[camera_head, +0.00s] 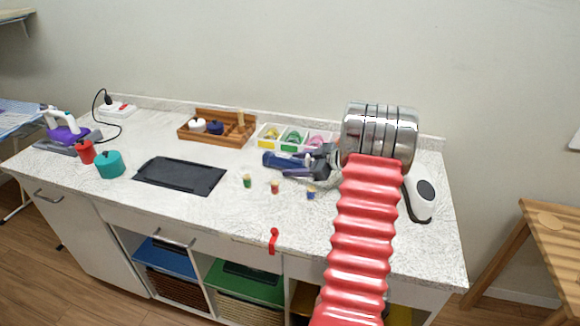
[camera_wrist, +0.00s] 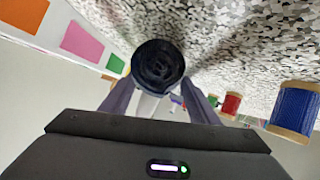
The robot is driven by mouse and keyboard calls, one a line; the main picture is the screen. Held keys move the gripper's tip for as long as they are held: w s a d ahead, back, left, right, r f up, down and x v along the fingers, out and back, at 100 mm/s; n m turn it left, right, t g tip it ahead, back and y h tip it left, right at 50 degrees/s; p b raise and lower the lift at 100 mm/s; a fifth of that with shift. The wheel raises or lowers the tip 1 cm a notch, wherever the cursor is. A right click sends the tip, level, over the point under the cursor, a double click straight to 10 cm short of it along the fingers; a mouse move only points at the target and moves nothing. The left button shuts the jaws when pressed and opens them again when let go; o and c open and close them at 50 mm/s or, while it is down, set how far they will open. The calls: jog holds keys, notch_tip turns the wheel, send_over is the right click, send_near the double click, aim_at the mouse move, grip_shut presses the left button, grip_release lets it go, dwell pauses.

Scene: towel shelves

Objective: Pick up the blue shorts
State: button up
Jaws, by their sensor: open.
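A dark blue rolled bundle (camera_head: 280,160), which appears to be the blue shorts, lies on the speckled worktop in front of the white divided tray. In the wrist view its round rolled end (camera_wrist: 158,66) faces the camera. My gripper (camera_head: 300,164) is low over the worktop at the bundle's right end. Its jaws are open, with the fingers (camera_wrist: 160,95) on either side of the roll in the wrist view. I cannot tell whether they touch it. My arm hides part of the worktop to the right.
The white tray (camera_head: 262,141) with yellow, green and pink items stands just behind. Small spools, green (camera_head: 247,181), red (camera_head: 275,187) and blue (camera_head: 311,193), stand in front. A wooden box (camera_head: 187,133) and black mat (camera_head: 180,176) lie left. A white device (camera_head: 421,206) is right.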

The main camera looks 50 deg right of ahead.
aim_at(296, 161)
jog(key=shift+c, duration=0.5)
jog(key=c, duration=0.9)
jog(key=shift+r, duration=0.3)
jog(key=shift+c, duration=0.6)
notch_tip(296, 161, up, 10)
jog(key=shift+f, duration=0.25)
